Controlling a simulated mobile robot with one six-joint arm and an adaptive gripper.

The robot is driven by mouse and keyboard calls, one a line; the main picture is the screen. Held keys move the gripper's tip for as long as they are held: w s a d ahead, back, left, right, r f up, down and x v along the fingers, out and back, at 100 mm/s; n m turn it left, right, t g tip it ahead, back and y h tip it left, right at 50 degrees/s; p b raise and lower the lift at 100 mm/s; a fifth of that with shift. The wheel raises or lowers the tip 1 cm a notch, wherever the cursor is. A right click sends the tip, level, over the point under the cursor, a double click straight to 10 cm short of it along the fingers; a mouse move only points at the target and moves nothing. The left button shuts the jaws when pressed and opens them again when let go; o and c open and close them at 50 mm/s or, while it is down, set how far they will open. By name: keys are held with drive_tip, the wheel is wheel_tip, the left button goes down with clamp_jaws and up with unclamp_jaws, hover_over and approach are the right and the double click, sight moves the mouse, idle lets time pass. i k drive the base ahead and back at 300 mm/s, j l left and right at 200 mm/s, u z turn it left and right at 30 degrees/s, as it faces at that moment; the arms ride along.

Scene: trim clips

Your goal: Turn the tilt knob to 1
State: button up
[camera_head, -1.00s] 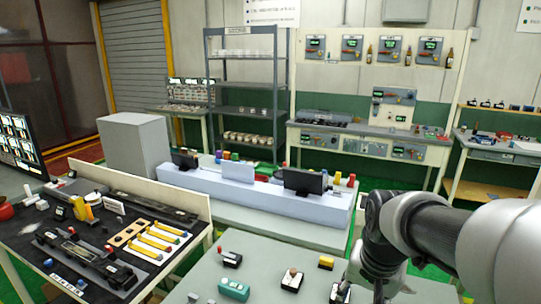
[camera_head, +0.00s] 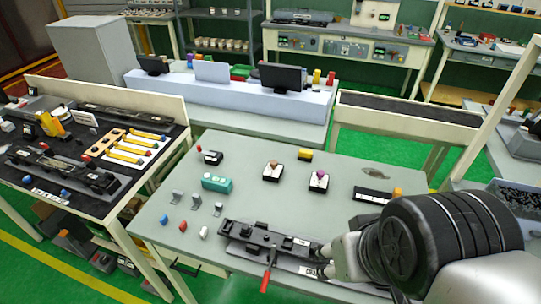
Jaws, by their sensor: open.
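Several small knob units stand on the grey-green table (camera_head: 345,207), and their labels are too small to read, so I cannot tell which is the tilt knob. One black-and-white block carries a brown knob (camera_head: 273,163); another to its right carries a purple knob (camera_head: 320,175). An orange knob (camera_head: 397,191) sits at the right end of a black strip. My gripper (camera_head: 331,257) is low over the table's front, at the right end of a long black fixture (camera_head: 262,241) with a red handle (camera_head: 266,281). It looks empty; its fingers are partly hidden by my arm.
A teal box (camera_head: 217,183), a yellow block (camera_head: 305,155) and small metal brackets (camera_head: 178,196) also stand on the table. A dark bench (camera_head: 75,205) with yellow-handled tools is at left. Green floor shows between tables.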

sight(273, 163)
drive_tip(key=j+u, duration=0.1)
drive_tip(key=j, duration=0.4)
drive_tip(key=i+j, duration=0.15)
drive_tip(key=j, duration=0.3)
drive_tip(key=i+j+u, duration=0.2)
drive_tip(key=i+j, duration=0.15)
drive_tip(key=i, duration=0.25)
